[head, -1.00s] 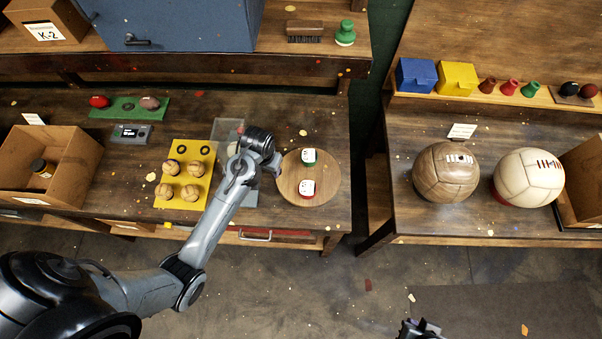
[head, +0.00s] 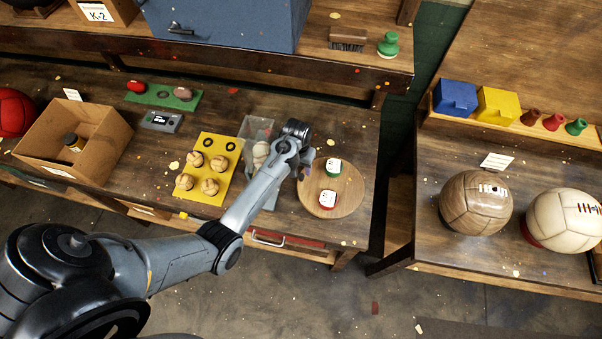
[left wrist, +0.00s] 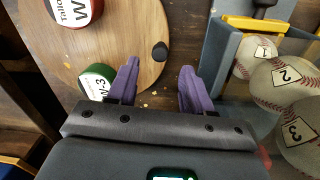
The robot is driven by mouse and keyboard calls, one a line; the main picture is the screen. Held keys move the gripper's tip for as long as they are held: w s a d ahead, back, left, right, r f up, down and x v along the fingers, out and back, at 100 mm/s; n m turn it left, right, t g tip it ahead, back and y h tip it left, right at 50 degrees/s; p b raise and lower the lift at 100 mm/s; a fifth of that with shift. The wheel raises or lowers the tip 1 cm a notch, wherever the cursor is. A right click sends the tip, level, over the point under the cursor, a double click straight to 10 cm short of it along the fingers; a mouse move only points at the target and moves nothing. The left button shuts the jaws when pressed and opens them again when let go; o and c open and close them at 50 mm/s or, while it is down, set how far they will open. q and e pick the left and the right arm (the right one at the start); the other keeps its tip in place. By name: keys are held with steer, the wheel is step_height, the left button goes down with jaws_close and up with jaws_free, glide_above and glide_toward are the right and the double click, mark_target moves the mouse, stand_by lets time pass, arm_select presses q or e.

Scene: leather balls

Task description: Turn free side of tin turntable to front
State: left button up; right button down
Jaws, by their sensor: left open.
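The tin turntable (head: 347,188) is a round wooden disc on the left bench. A green-and-white tin (head: 333,167) stands towards its back and a red-and-white tin (head: 328,201) towards its front. My left gripper (head: 304,167) is at the disc's left edge, its fingers mostly hidden by the wrist. In the left wrist view its purple fingers (left wrist: 157,86) are apart and empty. A dark knob (left wrist: 160,51) on the disc's rim lies just beyond the gap between them. The green tin (left wrist: 97,82) is beside one finger. My right gripper is out of view.
Left of my gripper stand a clear-sided grey bin (head: 258,129) holding baseballs and a yellow tray (head: 222,141) with several balls. The wrist view shows the bin (left wrist: 222,60) close beside a finger. Bench around the disc's right side is clear.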

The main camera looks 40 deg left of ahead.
mark_target(301, 175)
arm_select(q)
steer(key=shift+d+f, duration=0.15)
steer(key=shift+f, duration=2.5)
jaws_close()
